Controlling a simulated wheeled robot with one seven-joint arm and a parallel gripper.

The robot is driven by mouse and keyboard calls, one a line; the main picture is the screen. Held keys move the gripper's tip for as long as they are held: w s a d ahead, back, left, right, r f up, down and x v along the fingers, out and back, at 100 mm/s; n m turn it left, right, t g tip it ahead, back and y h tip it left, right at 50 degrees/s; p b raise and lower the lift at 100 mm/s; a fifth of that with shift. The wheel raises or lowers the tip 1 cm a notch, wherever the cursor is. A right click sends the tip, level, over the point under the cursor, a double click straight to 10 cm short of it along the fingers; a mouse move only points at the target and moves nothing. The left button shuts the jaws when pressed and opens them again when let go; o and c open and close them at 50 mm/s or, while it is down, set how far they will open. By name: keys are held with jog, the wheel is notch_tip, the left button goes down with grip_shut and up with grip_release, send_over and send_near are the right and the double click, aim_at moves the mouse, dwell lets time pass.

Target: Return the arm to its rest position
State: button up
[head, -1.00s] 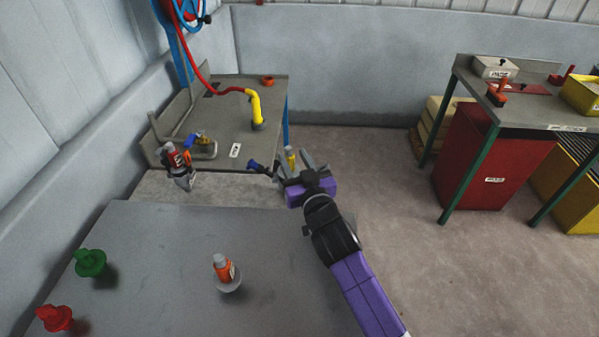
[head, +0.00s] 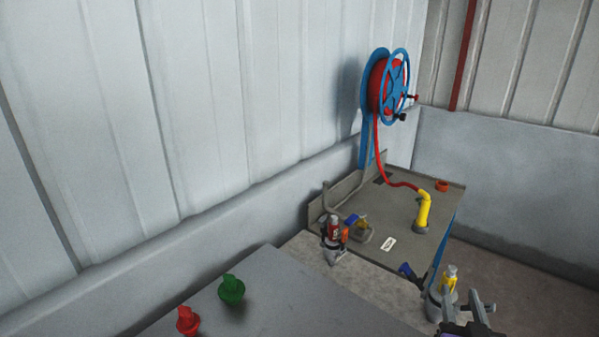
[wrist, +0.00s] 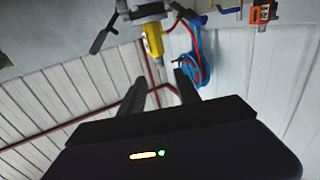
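My gripper (head: 463,300) is at the lower right edge of the head view, with most of my arm out of frame. A fitting with a yellow part (head: 450,281) on a grey body is just behind the fingers in the head view. In the wrist view its yellow part (wrist: 153,42) lies beyond the fingertips; whether anything touches it I cannot tell.
A grey bench top (head: 285,300) is in front, with a green knob (head: 231,289) and a red knob (head: 187,320). Behind it, a worktable (head: 400,215) holds a yellow nozzle (head: 424,208). A blue hose reel (head: 392,85) hangs at the corner. A red-and-grey bottle (head: 333,238) stands between.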

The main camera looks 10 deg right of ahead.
jog(key=s+a+n+t+y, duration=0.3)
jog(key=s+a+n+y, duration=0.1)
jog(key=s+a, duration=0.9)
jog(key=s+a+f+g+y, duration=0.1)
jog(key=s+a, duration=0.1)
jog(key=s, duration=0.4)
jog(key=s+a+f+n+g+y, duration=0.1)
jog(key=s+a+y, duration=0.1)
jog(key=s, duration=0.4)
jog(key=s+a+f+g+y, duration=0.1)
jog(key=s+a+y, duration=0.1)
jog(key=s+a, duration=0.2)
jog(key=shift+s+a+n+g, duration=0.1)
jog(key=shift+s+n+g, duration=0.3)
jog(key=shift+s, duration=1)
